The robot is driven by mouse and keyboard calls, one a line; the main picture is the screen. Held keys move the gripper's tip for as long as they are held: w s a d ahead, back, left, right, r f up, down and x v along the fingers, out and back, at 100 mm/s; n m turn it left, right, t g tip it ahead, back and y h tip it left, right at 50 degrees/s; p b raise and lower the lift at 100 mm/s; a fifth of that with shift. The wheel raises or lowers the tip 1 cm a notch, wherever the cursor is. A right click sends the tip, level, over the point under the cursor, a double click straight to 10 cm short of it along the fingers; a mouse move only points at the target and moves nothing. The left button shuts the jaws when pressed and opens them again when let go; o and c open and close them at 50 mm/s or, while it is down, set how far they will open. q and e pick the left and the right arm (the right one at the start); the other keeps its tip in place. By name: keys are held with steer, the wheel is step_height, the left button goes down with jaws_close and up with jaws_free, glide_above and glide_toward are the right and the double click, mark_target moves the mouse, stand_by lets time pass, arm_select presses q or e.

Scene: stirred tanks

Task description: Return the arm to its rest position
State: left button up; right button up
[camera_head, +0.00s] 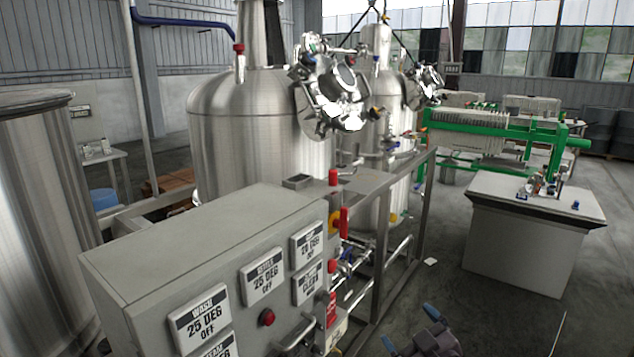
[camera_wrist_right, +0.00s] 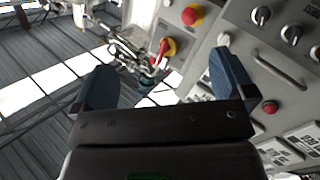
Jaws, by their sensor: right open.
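My right gripper (camera_head: 425,340) shows at the bottom edge of the head view, right of the control cabinet and low over the floor. In the right wrist view its two blue fingers (camera_wrist_right: 162,85) stand wide apart with nothing between them. The grey control cabinet (camera_head: 190,240) fills the lower left middle of the head view; its panel with knobs and a handle shows at the right of the wrist view (camera_wrist_right: 235,50). The gripper appears apart from the panel. My left gripper is in neither view.
A red-and-yellow switch (camera_wrist_right: 165,48) lies beyond the fingers in the wrist view. Steel tanks (camera_head: 255,130) stand behind the cabinet, beside a metal frame (camera_head: 380,250). A grey bench (camera_head: 520,250) with small items stands at the right. Floor between frame and bench looks mostly clear.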

steer(key=s+d+f+m+g+h, duration=0.2)
steer(key=s+d+f+m+h, duration=0.1)
steer(key=s+f, duration=0.6)
steer(key=s+d+f+m+g+h, duration=0.2)
steer(key=s+d+f+m, duration=0.3)
steer(key=s+f, duration=0.5)
steer(key=s+d, duration=0.1)
steer(key=s, duration=0.5)
steer(key=shift+s+h, duration=0.35)
steer(key=shift+h, duration=0.05)
